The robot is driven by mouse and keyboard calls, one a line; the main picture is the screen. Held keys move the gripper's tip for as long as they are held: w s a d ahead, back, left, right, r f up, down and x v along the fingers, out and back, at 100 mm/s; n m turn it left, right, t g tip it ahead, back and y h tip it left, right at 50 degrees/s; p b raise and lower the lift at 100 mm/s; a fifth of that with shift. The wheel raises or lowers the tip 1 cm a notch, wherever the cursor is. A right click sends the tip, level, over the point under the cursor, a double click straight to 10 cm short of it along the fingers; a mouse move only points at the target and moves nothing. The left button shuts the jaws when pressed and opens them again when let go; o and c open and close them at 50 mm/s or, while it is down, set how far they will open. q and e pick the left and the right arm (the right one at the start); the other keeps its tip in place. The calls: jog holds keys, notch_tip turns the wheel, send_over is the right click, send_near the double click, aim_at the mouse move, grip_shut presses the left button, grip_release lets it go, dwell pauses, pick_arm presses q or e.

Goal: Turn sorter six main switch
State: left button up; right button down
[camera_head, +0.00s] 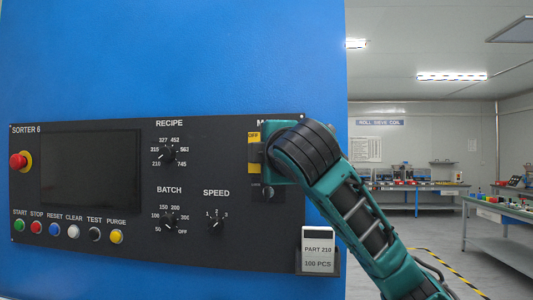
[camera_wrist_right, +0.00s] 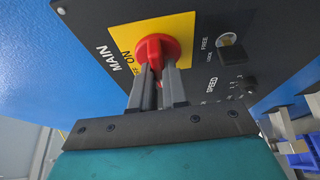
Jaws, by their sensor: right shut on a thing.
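The main switch (camera_wrist_right: 150,47) is a red rotary knob on a yellow plate (camera_wrist_right: 184,28) marked ON, with MAIN printed beside it, in the right wrist view. My right gripper (camera_wrist_right: 158,70) is shut on the red knob, its two grey fingers on either side of the grip. In the head view my right arm covers the knob, and only a strip of the yellow plate (camera_head: 254,139) marked OFF shows on the black SORTER 6 panel (camera_head: 90,258). The knob's exact angle is hard to tell. My left gripper is not in view.
The panel on the blue cabinet (camera_head: 180,60) also carries a red emergency button (camera_head: 18,161), a dark screen (camera_head: 90,172), several coloured push buttons, and RECIPE (camera_head: 168,153), BATCH and SPEED dials. A card holder (camera_head: 318,250) sits below my right arm. Workbenches stand at the right.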

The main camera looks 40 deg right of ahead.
jog(key=c, duration=1.1)
grip_release()
jog(key=shift+c, duration=0.2)
jog(key=shift+s, duration=0.1)
jog(key=v, duration=1.2)
jog(key=shift+s+a, duration=0.2)
jog(key=shift+s, duration=0.05)
jog(key=shift+r, duration=0.1)
